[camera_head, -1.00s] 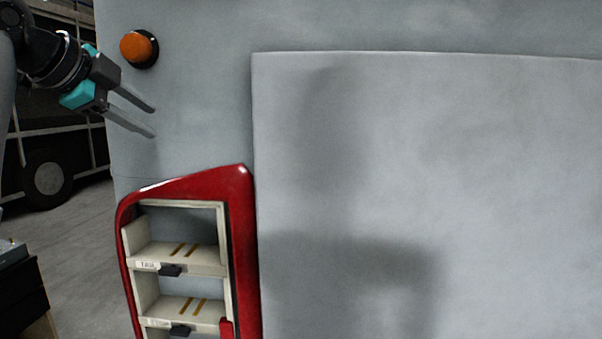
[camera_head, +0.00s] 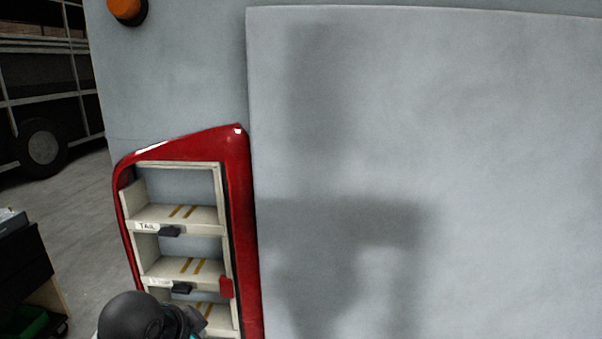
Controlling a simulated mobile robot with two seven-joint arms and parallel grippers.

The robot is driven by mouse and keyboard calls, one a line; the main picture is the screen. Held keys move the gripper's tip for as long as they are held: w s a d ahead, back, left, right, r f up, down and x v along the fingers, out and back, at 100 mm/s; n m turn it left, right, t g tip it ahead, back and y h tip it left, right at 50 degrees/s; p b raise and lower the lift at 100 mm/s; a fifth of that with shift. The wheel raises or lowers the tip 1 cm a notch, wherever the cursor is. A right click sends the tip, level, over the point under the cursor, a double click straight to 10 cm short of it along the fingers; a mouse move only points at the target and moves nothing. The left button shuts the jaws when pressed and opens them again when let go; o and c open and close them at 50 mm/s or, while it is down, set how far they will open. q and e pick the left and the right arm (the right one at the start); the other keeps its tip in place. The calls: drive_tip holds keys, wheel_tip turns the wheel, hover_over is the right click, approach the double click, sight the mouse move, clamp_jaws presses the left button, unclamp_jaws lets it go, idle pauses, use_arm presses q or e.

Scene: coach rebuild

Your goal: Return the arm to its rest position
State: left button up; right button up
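Part of my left arm (camera_head: 145,318) shows at the bottom edge, in front of the lower part of the red-framed lamp housing (camera_head: 243,210). Its gripper fingers are not visible. My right arm and gripper are not in the view. The housing has open pale compartments, one above the other, with dark clips on their front edges. The top one has a label reading "TAIL" (camera_head: 147,226). I see no lamp in the visible compartments.
An orange round lamp (camera_head: 126,8) sits on the grey coach wall at the top left. A large pale panel (camera_head: 480,150) fills the right side. A dark cabinet (camera_head: 22,262) with a green bin (camera_head: 24,322) stands at the lower left. Open floor (camera_head: 85,215) lies between cabinet and coach.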

use_arm(q)
drive_tip(key=s+f+n+g, duration=0.15)
drive_tip(key=s+f, duration=0.25)
drive_tip(key=s, duration=0.4)
drive_tip(key=s+f+n+g+y, duration=0.1)
drive_tip(key=s+f+n, duration=0.25)
drive_tip(key=s, duration=0.45)
drive_tip(key=s+f+n+g, duration=0.15)
drive_tip(key=s+f, duration=0.25)
drive_tip(key=s, duration=0.4)
wheel_tip(320, 180, down, 33)
drive_tip(key=s+b, duration=0.1)
drive_tip(key=b, duration=1)
drive_tip(key=s+a+f+b, duration=0.1)
drive_tip(key=s+f+b, duration=0.4)
drive_tip(key=s+f, duration=0.3)
drive_tip(key=s+a+f+g+b, duration=0.1)
drive_tip(key=s+f+b, duration=0.5)
drive_tip(key=f, duration=1)
drive_tip(key=shift+s+g, duration=0.3)
drive_tip(key=shift+s, duration=0.55)
